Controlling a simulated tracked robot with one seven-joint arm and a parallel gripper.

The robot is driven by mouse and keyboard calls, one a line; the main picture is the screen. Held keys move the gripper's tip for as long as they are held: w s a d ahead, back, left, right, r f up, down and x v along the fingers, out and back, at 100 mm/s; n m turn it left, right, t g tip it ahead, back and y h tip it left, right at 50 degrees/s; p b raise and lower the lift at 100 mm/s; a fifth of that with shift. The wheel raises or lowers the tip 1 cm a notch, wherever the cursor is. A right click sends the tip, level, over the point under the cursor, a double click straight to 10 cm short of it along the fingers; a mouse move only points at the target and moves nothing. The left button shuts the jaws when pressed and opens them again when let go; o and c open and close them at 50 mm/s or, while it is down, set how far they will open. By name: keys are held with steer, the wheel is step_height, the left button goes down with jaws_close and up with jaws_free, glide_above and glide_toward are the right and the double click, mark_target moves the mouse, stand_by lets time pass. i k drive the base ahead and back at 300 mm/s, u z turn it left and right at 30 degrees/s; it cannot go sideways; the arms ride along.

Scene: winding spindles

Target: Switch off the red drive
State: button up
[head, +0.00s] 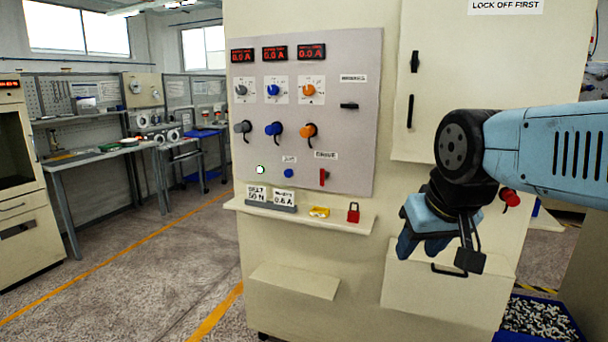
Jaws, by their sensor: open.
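A small red lever (324,178) hangs at the lower right of the grey control panel (350,215), under a label that seems to read DRIVE (326,155). It looks upright; its on or off position cannot be told. A red rotary handle (510,197) sits on the cabinet's right part, partly beside my arm. My gripper (422,248) is open and empty. It points down in front of the cabinet, to the right of the panel and apart from both red parts.
The panel has red displays (274,54), dials, grey, blue and orange levers (309,131), a blue button (289,173) and a lit green lamp (261,170). A ledge (335,222) below holds cards, a yellow item and a red padlock (353,212). A blue bin (540,315) stands lower right.

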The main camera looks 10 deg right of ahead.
mark_target(322, 177)
steer(key=u, duration=0.05)
steer(key=i, duration=1.2)
steer(key=u, duration=0.05)
